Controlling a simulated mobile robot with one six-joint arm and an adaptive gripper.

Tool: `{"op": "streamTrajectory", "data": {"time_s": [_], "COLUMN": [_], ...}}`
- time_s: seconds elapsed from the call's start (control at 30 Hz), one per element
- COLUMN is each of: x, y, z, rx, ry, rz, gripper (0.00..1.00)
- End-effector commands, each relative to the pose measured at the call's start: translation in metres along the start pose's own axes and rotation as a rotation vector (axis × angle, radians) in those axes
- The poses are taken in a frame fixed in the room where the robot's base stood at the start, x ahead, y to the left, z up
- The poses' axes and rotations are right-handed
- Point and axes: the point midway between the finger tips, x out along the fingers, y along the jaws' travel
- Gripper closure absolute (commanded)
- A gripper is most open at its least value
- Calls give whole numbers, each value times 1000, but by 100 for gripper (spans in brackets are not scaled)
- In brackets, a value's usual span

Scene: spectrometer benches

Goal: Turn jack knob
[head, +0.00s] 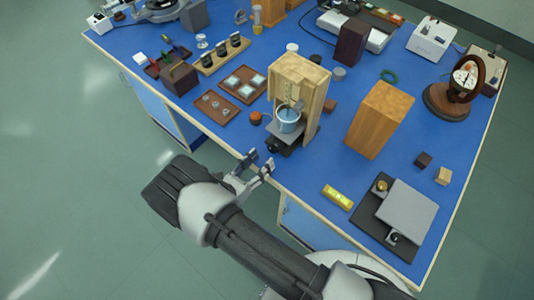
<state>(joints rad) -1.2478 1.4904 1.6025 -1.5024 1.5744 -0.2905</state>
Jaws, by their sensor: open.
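A small dark jack (293,149) stands near the table's front edge, partly inside a wooden frame (313,75). A dark knob (272,147) shows at its front left. A blue-tinted beaker (288,119) rests on top of the jack, under the frame's crossbar. My gripper (261,160) is open and empty at the table's front edge, just in front of the knob. Its two fingers are spread apart, and a gap to the knob seems to remain. The jack's inner parts are hidden by the beaker and frame.
An orange-red round item (255,118) lies left of the jack. A brown tray (216,106) is farther left. A wooden block (378,119) stands to the right. A yellow level (338,197) and a grey plate device (408,212) lie near the front right edge.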

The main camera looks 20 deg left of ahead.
Motion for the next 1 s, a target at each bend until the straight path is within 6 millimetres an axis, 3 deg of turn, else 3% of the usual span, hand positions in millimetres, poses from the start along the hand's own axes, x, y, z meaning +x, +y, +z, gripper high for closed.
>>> {"op": "streamTrajectory", "data": {"time_s": [0.1, 0.3, 0.5, 0.8, 1.0], "x": [-28, -60, -71, -73, -112], "y": [1, 0, 0, 0, 2], "z": [0, 0, 0, 0, 1], "rx": [0, 1, -1, 8, 269], "ry": [-2, 0, 1, 0, -1], "rz": [5, 1, -1, 0, 5], "gripper": [50, 50, 50, 50, 50]}}
